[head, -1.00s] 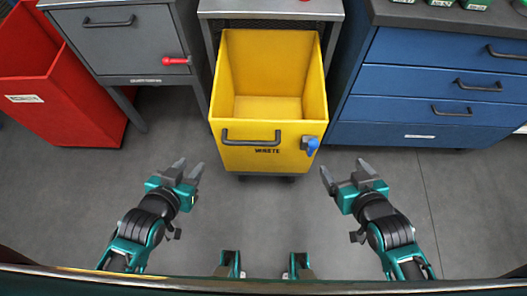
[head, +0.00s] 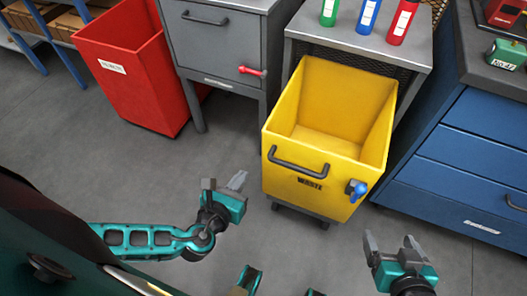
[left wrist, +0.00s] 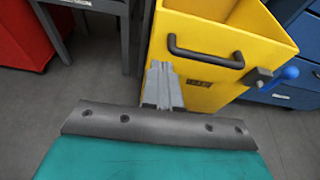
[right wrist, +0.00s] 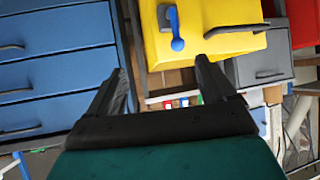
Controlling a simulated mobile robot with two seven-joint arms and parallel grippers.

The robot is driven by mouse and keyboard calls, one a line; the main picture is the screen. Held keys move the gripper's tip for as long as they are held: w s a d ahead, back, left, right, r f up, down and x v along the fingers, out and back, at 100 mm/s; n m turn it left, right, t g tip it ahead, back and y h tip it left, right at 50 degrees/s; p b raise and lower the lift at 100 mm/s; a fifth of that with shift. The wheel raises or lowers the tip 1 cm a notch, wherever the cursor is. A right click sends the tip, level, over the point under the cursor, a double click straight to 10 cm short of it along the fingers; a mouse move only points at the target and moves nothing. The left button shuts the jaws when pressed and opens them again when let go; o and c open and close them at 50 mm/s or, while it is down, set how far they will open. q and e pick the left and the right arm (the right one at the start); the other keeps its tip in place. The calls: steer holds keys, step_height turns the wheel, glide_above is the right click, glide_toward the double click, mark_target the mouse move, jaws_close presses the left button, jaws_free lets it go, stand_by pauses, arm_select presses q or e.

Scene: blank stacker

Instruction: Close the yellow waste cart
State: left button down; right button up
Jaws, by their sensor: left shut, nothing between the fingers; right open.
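The yellow waste cart (head: 312,200) stands pulled out in front of a grey-topped bench, open at the top and empty. It has a dark bar handle (head: 297,163) and a blue-knobbed latch (head: 357,189) on its front, and wheels underneath. My left gripper (head: 236,182) is shut and empty, left of the cart front and apart from it. In the left wrist view its closed fingers (left wrist: 162,85) show in front of the cart's left front edge. My right gripper (head: 390,243) is open and empty, in front of the cart's right side. The right wrist view shows its spread fingers (right wrist: 165,85).
A grey cabinet (head: 215,50) with a red handle (head: 252,71) and a red bin (head: 130,75) stand left of the cart. Blue drawers (head: 470,150) stand close on the right. The floor in front is clear.

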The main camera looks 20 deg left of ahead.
arm_select(q)
steer(key=b, duration=0.3)
glide_toward(267, 139)
steer(key=x, duration=0.2)
steer(key=f+x, duration=0.1)
steer(key=x, duration=0.2)
steer(key=shift+w+r, duration=0.1)
steer(key=shift+w, duration=0.65)
arm_select(e)
steer(key=shift+w+a+f, duration=0.35)
steer(key=shift+a+f, duration=0.2)
steer(key=shift+f, duration=0.05)
arm_select(q)
steer(key=shift+w, duration=0.1)
